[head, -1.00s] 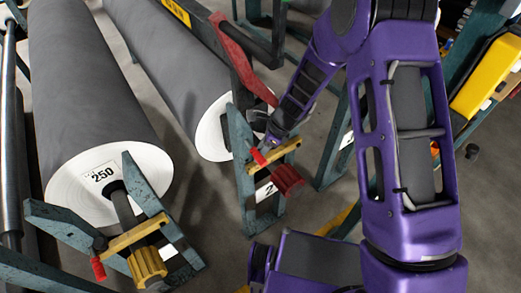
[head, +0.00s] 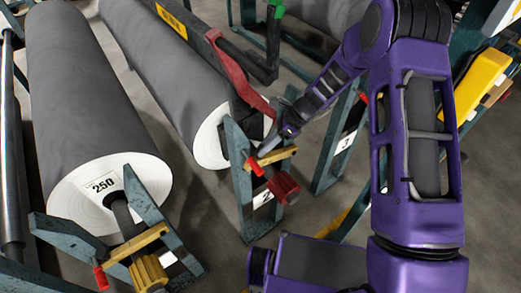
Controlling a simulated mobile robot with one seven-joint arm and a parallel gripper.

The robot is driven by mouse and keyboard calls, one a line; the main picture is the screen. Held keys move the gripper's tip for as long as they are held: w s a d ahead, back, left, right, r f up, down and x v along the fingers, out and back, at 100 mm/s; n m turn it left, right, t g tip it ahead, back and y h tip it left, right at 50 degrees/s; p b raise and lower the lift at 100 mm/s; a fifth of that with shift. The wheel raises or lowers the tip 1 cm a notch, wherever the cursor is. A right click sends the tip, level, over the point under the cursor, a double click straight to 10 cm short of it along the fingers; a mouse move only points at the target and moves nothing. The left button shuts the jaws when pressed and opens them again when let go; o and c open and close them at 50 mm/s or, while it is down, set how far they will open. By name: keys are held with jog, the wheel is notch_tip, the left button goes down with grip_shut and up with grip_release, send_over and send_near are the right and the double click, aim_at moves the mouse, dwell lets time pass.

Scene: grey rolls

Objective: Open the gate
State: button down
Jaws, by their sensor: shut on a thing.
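The gate is a yellow bar (head: 274,157) with a small red handle (head: 257,169) at its left end. It lies across the top of the blue-green stand (head: 243,190) labelled 2, in front of the end of the middle grey roll (head: 170,65). My purple arm reaches in from the right. My gripper (head: 270,142) is at the gate, just behind and above the bar, and is shut on it. The exact contact of the fingers is small and partly hidden. The bar still spans the stand.
A red knob (head: 283,188) sticks out below the gate. A long red lever (head: 240,75) runs close beside my forearm. Stand 3 (head: 335,150) is on the right.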

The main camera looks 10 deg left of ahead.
aim_at(272, 155)
jog(key=shift+w+d+r+g+y, duration=0.7)
jog(key=shift+w+d+r+g, duration=0.15)
jog(key=shift+w+r, duration=0.25)
jog(key=shift+s, duration=0.1)
